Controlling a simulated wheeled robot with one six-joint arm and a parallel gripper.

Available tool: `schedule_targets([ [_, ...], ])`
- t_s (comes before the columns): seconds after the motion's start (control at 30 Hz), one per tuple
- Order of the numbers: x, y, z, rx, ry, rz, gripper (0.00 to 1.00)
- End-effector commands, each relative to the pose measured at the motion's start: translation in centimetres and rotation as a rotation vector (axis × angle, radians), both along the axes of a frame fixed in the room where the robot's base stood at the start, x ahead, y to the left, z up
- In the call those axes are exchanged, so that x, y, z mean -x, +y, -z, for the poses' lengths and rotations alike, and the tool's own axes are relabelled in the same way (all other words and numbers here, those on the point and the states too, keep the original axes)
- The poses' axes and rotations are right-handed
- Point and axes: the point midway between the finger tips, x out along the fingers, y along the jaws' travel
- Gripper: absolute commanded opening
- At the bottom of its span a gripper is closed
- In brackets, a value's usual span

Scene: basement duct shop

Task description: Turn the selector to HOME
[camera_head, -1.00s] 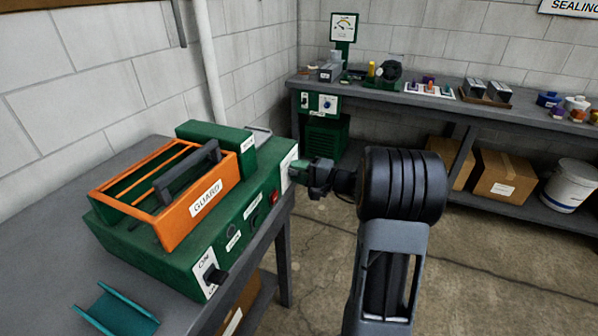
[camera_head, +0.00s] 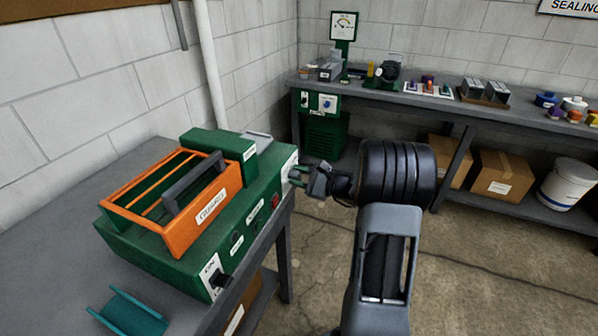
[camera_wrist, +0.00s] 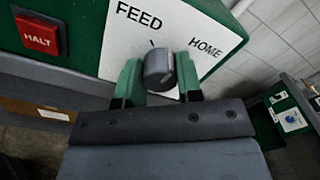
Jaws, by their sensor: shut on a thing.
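The selector is a dark grey round knob (camera_wrist: 158,68) on a white plate (camera_wrist: 190,22) lettered FEED and HOME. A short tick mark shows on the plate just above the knob, below FEED; HOME is to the right. I cannot tell clearly which way the knob points. My gripper (camera_wrist: 158,80) has its green fingers on either side of the knob, shut on it. In the head view my gripper (camera_head: 299,175) reaches the right end of the green machine (camera_head: 160,260), where the selector itself is hidden or too small to make out.
A red HALT button (camera_wrist: 39,34) sits left of the selector plate. An orange guard (camera_head: 181,232) with a dark handle stands on the machine, and a black switch (camera_head: 222,281) is at its near end. A teal channel (camera_head: 130,312) lies on the bench. Another workbench runs along the back wall.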

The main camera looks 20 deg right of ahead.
Motion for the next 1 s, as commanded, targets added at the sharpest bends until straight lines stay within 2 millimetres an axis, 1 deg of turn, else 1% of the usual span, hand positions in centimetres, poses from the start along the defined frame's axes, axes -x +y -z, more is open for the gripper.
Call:
schedule_targets([
  [0.03,-0.01,0.0,-0.35,-0.035,0.032,0.0,0.1],
  [0.5,-0.02,-0.02,-0.3,-0.326,0.301,0.0,0.1],
  [0.73,-0.02,-0.02,-0.2,-0.417,0.384,0.0,0.1],
  [1.0,-0.02,-0.02,-0.06,-0.47,0.432,0.0,0.1],
])
